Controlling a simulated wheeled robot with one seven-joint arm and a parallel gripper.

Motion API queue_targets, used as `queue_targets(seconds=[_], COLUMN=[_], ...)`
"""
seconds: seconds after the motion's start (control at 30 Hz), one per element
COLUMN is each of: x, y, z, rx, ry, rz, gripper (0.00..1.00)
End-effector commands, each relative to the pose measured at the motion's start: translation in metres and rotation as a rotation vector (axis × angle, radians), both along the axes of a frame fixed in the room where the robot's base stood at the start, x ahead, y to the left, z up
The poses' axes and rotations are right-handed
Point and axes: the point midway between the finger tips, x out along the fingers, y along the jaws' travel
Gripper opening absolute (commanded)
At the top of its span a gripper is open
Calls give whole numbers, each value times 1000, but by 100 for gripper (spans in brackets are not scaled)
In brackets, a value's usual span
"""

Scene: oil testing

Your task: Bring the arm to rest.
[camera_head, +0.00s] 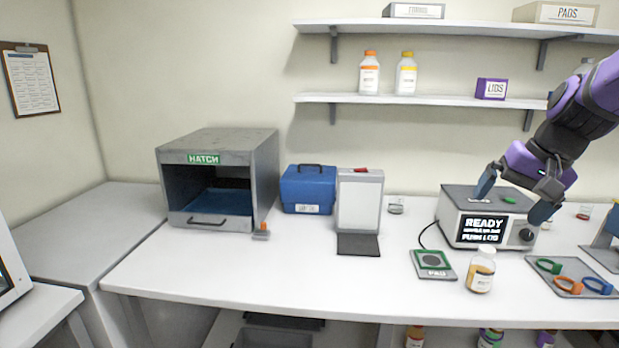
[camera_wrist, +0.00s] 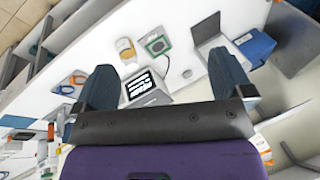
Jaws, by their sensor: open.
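My gripper (camera_head: 515,198) is at the right of the head view, in front of and over the white analyser box (camera_head: 460,226) with the READY screen. Its two blue fingers are spread wide with nothing between them. In the wrist view my gripper (camera_wrist: 168,88) also shows open and empty, with the READY screen (camera_wrist: 141,84) between and beyond the fingers. My purple and black arm comes in from the upper right, bent down toward the bench, and hides part of the wall and the analyser's right side.
A bottle (camera_head: 481,270) with amber contents stands in front of the analyser. The green PAD plate (camera_head: 433,264) and a tray (camera_head: 569,288) with coloured rings flank it. Shelves (camera_head: 420,101) run behind the arm. The bench (camera_head: 270,275) is clear at front left, before the grey HATCH box (camera_head: 260,165).

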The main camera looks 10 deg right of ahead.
Motion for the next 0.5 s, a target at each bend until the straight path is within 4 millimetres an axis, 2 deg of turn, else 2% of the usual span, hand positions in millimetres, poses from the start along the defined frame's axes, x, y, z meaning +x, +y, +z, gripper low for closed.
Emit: queue_targets(seconds=[0.03,0.2,0.4,0.5], x=[-11,-46,-89,-107], y=[16,55,88,97], z=[6,19,25,25], rx=[-31,-135,-259,-310], ry=[-16,-59,-123,-154], rz=[48,183,324,377], gripper=[98,98,98,98])
